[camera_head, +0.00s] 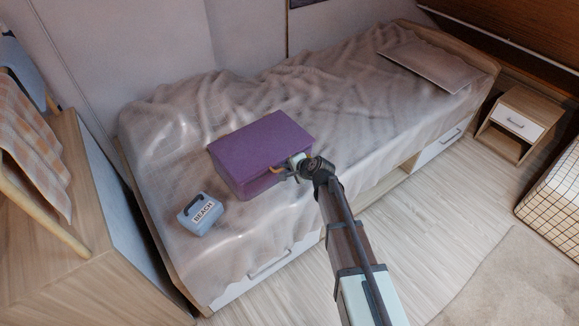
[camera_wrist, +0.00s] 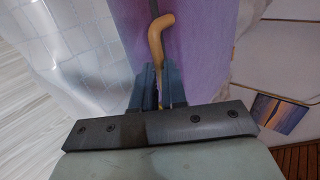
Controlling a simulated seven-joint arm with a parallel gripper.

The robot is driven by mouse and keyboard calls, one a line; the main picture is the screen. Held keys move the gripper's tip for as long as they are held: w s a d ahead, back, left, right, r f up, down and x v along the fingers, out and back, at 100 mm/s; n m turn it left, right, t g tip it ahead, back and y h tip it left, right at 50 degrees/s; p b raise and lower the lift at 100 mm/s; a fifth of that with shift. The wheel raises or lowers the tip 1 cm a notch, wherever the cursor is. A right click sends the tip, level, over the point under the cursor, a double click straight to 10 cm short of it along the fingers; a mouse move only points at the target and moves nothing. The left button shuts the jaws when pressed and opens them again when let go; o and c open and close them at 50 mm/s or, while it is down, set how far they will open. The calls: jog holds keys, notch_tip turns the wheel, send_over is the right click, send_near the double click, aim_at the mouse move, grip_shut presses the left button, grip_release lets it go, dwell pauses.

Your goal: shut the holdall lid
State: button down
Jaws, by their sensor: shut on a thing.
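The purple holdall (camera_head: 240,181) sits on the bed. Its flat lid (camera_head: 262,138) lies over the top, looking level or nearly so; I cannot tell whether it is fully down. A tan curved handle (camera_head: 276,169) is at the holdall's front right side. My gripper (camera_head: 287,173) is at that side, shut on the handle. In the wrist view, the handle (camera_wrist: 158,38) rises from between the fingers of my gripper (camera_wrist: 158,80), against a purple face (camera_wrist: 200,45). My gripper and wrist hide part of the holdall's right front corner.
A small grey-blue case marked BEACH (camera_head: 200,214) stands on the bed left of the holdall. A rumpled cover (camera_head: 340,95) spreads over the bed, with a pillow (camera_head: 430,66) at the far end. A nightstand (camera_head: 517,123) is at right.

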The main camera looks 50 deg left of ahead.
jog(key=shift+f, duration=0.8)
jog(key=c, duration=1.5)
grip_release()
jog(key=shift+f, duration=0.15)
jog(key=o, duration=0.4)
jog(key=shift+c, duration=0.2)
jog(key=shift+d+r, duration=0.1)
jog(key=shift+r, duration=0.2)
jog(key=v, duration=1.3)
jog(key=shift+r, duration=0.4)
